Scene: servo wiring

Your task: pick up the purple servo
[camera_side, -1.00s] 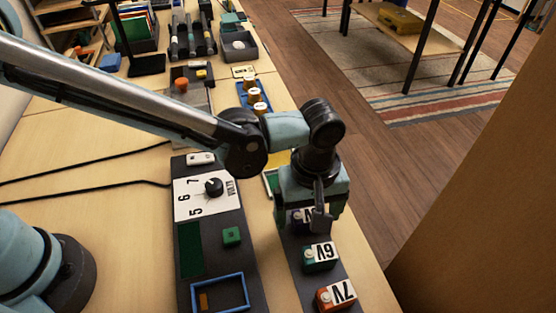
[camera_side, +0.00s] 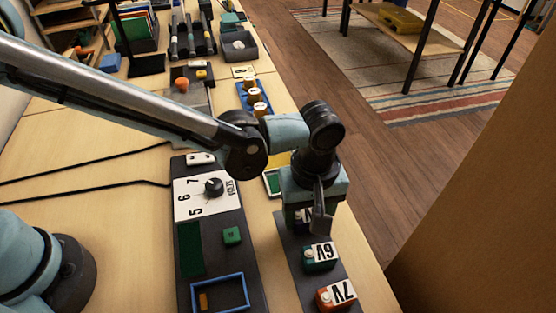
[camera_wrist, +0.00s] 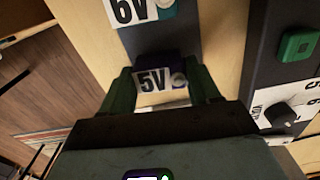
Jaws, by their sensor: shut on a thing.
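The purple servo (camera_wrist: 162,62), with a white 5V label, sits between my gripper's green fingers in the wrist view. My gripper (camera_wrist: 162,88) is shut on it, one finger at each side. In the side view my gripper (camera_side: 311,221) points down over the far end of the dark strip (camera_side: 290,259). It hides most of the purple servo (camera_side: 299,217) there; only a small dark purple part and a bit of label show. The servo appears to be at the strip; I cannot tell whether it is touching it.
A green 6V servo (camera_side: 320,256) and an orange 7V servo (camera_side: 337,294) sit nearer on the same strip. A dark panel with a volts dial (camera_side: 214,187), a green block (camera_side: 232,235) and a blue frame (camera_side: 219,293) lies to the left. The table edge is close on the right.

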